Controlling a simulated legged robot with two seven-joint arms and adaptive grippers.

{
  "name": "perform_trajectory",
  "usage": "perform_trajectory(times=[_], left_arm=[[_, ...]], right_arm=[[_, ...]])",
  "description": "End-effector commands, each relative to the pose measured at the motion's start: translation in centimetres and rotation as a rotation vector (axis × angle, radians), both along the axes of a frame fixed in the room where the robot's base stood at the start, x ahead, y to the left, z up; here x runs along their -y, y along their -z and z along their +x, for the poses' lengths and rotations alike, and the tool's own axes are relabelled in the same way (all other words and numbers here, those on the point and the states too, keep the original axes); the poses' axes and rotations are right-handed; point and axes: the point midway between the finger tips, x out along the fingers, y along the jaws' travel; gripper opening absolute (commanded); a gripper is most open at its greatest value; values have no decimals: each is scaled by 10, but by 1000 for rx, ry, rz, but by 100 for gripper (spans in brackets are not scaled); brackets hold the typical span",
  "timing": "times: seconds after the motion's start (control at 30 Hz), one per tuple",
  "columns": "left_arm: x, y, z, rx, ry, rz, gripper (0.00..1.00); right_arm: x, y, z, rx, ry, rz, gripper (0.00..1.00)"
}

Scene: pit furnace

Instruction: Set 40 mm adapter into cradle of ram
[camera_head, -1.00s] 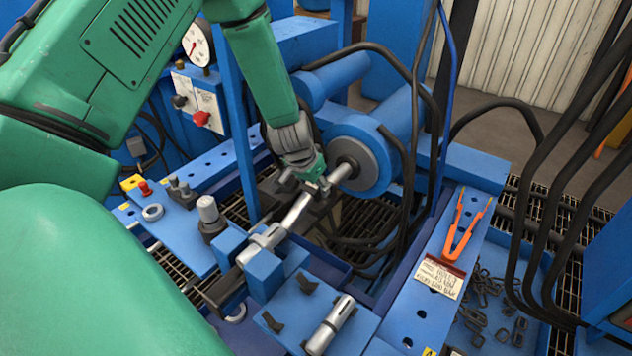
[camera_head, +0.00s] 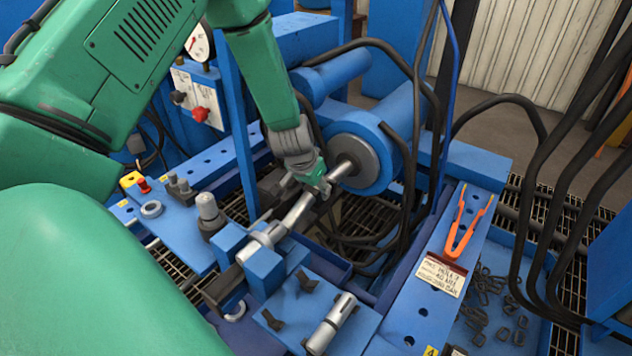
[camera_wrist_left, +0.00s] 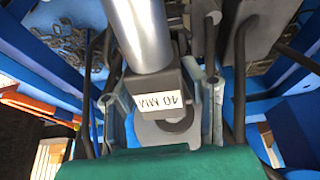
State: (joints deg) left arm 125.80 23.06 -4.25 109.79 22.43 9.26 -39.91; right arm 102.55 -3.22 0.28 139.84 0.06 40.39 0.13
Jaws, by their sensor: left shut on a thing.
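My left gripper (camera_head: 314,182) is at the end of the silver ram rod (camera_head: 343,170), which comes out of the blue ram cylinder (camera_head: 354,152). It is shut on the 40 mm adapter (camera_wrist_left: 177,88), a dark grey block labelled "40 MM" that shows between the fingers in the left wrist view. The gripper mostly hides the adapter in the head view. A silver bar (camera_head: 297,213) runs from beside the gripper down to the blue blocks. The cradle is hidden by the gripper, so I cannot tell whether the adapter is seated. My right gripper is not in view.
Blue clamp blocks (camera_head: 264,270) stand in front. A metal cylinder (camera_head: 331,322) lies on a blue plate. Orange tongs (camera_head: 463,225) lie on the right rail beside a written tag (camera_head: 440,274). Black hoses (camera_head: 405,225) hang behind and below the gripper.

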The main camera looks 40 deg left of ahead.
Motion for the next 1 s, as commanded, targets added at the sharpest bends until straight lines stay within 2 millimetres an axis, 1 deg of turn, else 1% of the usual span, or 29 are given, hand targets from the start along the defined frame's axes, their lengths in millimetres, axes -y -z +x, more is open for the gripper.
perform_trajectory(times=[0.03, 0.5, 0.83, 0.87, 0.9, 1.0], left_arm=[[-1, 7, -6, -15, -3, -2, 0], [-1, 19, -6, -14, -6, -3, 0], [0, 22, -4, -14, -3, -5, 0], [0, 22, -4, -13, -3, -6, 47], [0, 22, -4, -13, -3, -6, 61], [0, 22, -5, -14, -3, -6, 61]], right_arm=[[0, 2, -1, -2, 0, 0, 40], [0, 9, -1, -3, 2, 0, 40], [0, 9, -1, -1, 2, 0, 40], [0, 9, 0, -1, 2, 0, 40], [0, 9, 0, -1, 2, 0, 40], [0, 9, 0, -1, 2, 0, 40]])
